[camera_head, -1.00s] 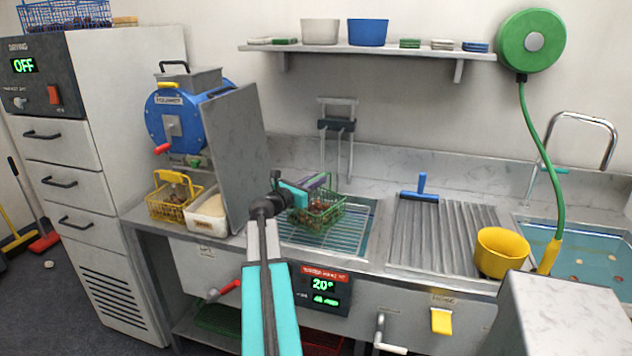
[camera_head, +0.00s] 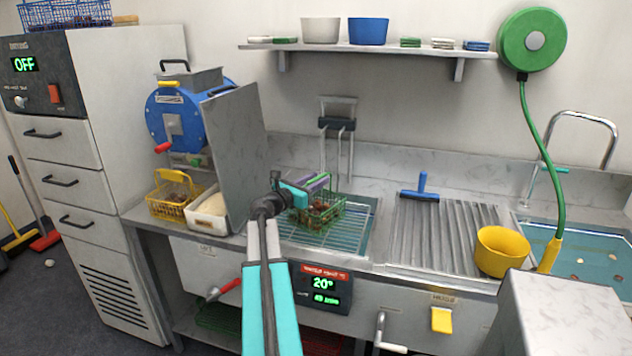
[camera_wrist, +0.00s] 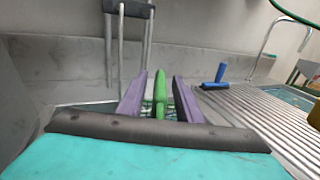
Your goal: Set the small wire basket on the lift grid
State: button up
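The small green wire basket (camera_head: 322,218) holds brown chestnuts. It appears to rest upright on the wire lift grid (camera_head: 318,240), toward its back, over the teal basin left of the ribbed drainboard. My gripper (camera_head: 316,182) is above the basket with its purple fingers on either side of the green handle. In the wrist view, the handle (camera_wrist: 160,98) stands between the fingers of my gripper (camera_wrist: 160,80), with a narrow gap on each side, so the gripper looks open around it. The basket's body is mostly hidden in the wrist view.
A grey upright panel (camera_head: 238,150) stands close left of the grid. Hooked metal bars (camera_head: 338,125) rise behind it. The ribbed drainboard (camera_head: 440,235), with a blue squeegee (camera_head: 421,188) and a yellow bowl (camera_head: 502,251), lies to the right. A yellow basket (camera_head: 170,203) stands left.

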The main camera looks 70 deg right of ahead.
jog(key=shift+r, duration=0.1)
jog(key=b+v, duration=0.1)
jog(key=v, duration=1.1)
dwell(0.4)
jog(key=shift+r, duration=0.1)
